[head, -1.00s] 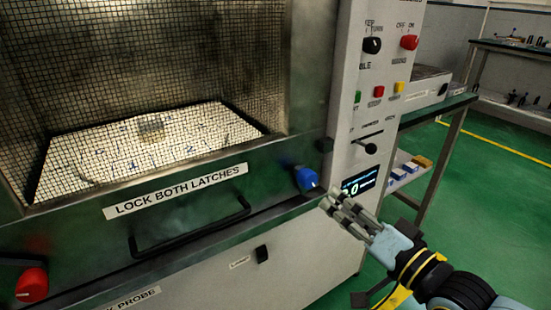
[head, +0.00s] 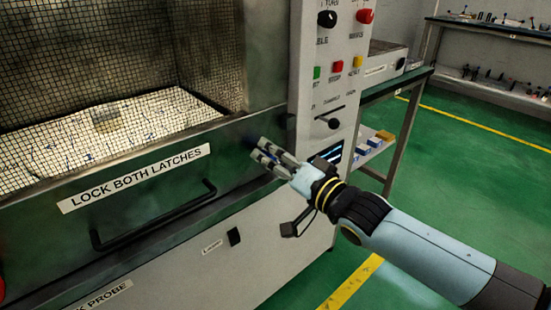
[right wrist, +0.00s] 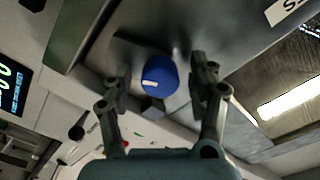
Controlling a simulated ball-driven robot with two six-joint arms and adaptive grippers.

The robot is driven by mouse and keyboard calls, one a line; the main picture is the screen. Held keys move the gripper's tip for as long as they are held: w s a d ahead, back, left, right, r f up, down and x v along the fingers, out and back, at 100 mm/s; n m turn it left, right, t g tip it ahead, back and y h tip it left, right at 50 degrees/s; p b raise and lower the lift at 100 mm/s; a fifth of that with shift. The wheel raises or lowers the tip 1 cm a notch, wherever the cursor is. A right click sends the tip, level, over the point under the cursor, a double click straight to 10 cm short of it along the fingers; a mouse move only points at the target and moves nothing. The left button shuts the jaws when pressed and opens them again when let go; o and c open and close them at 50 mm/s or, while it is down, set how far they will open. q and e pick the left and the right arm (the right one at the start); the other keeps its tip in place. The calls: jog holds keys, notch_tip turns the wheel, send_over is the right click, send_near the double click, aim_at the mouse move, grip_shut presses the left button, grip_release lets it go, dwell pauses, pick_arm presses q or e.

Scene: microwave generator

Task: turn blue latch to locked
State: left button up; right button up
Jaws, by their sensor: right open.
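The blue latch (right wrist: 159,76) is a round knob with a white mark on the front of the microwave door. In the right wrist view it sits between the two open fingers of my right gripper (right wrist: 160,82), with a gap on each side. The sign "LOCK BOTH LATCHES" (head: 136,177) is on the door. My left gripper is not in view.
A black door handle (head: 155,218) runs below the sign. The control panel to the right has a black slider knob (head: 333,123), coloured buttons (head: 338,66) and a display (right wrist: 10,85) close to the gripper. A side table (head: 395,80) stands right; green floor is open beyond.

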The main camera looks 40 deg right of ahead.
jog(key=c, duration=1.1)
jog(key=shift+c, duration=0.2)
jog(key=shift+n, duration=0.3)
jog(key=n+p, duration=0.2)
jog(key=n, duration=0.1)
jog(key=shift+r, duration=0.1)
jog(key=n+p, duration=0.1)
jog(key=n, duration=0.3)
jog(key=n+p, duration=0.1)
jog(key=n, duration=0.4)
jog(key=shift+n, duration=0.4)
jog(key=n+p, duration=0.1)
jog(key=n, duration=0.3)
jog(key=shift+n, duration=0.3)
